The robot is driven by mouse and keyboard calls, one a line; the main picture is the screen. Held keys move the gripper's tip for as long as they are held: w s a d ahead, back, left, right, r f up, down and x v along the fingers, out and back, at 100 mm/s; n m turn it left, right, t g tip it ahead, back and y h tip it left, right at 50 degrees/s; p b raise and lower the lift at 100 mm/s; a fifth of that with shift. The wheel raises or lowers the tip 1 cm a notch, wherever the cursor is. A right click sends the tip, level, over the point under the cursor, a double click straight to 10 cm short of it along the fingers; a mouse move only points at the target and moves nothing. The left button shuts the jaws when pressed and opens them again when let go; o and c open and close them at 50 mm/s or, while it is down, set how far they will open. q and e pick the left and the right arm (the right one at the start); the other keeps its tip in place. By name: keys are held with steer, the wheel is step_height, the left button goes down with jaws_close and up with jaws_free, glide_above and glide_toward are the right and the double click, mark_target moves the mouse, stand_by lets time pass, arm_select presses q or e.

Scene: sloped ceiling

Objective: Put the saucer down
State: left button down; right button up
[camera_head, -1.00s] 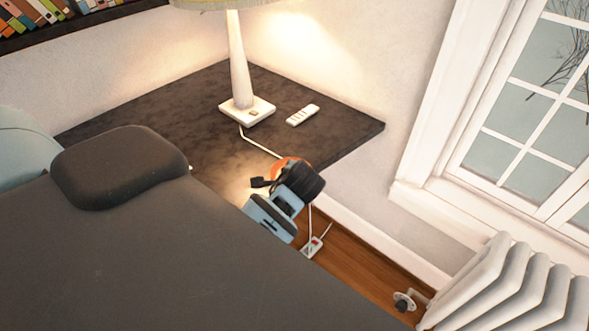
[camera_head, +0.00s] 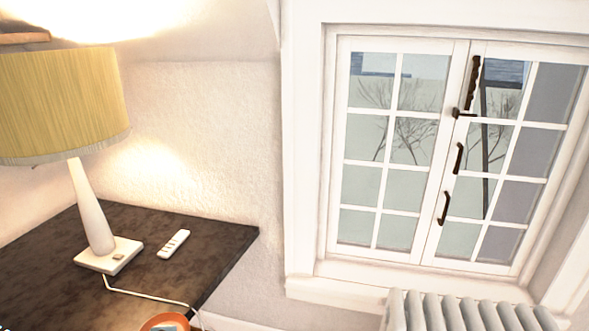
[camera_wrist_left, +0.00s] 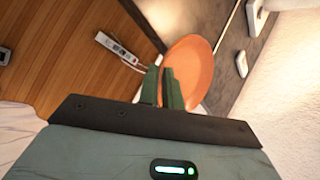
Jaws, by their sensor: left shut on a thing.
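The orange saucer (camera_wrist_left: 190,62) shows in the left wrist view, seen on its broad face. In the head view only its upper rim (camera_head: 165,318) shows at the bottom edge. My left gripper (camera_wrist_left: 162,72) is shut on the saucer near its rim. The saucer overlaps the edge of the dark table (camera_head: 190,250) in the wrist view; whether it touches the table cannot be told. My right gripper is in neither view.
A lamp (camera_head: 92,215) with a yellow-green shade and a white remote (camera_head: 173,243) stand on the table. The lamp's white cord (camera_head: 145,295) runs over the tabletop. A radiator (camera_head: 460,312) stands below the window (camera_head: 430,150). A power strip (camera_wrist_left: 117,47) lies on the wooden floor.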

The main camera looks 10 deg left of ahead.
arm_select(q)
steer(key=w+d+r+m+t+h, duration=0.1)
steer(key=w+d+r+m+h, duration=0.2)
steer(key=d+r, duration=0.4)
steer(key=w+d+r+m+t+h, duration=0.2)
steer(key=w+d+r+m+h, duration=0.1)
steer(key=d+r+m, duration=0.3)
steer(key=shift+w+d+r+m, duration=0.4)
steer(key=shift+w+r+m, duration=0.6)
steer(key=shift+r, duration=0.45)
steer(key=shift+s, duration=0.1)
steer(key=shift+d+h, duration=0.1)
steer(key=shift+h, duration=0.2)
steer(key=s+d+r+m+h, duration=0.2)
steer(key=d+r+m, duration=0.1)
steer(key=d, duration=0.4)
steer(key=s+d+r+m+g+h, duration=0.1)
steer(key=s+d+r+m+h, duration=0.1)
steer(key=d+r+m, duration=0.2)
steer(key=d+m, duration=0.1)
steer(key=d, duration=0.2)
steer(key=shift+d+h, duration=0.25)
steer(key=shift+h, duration=0.15)
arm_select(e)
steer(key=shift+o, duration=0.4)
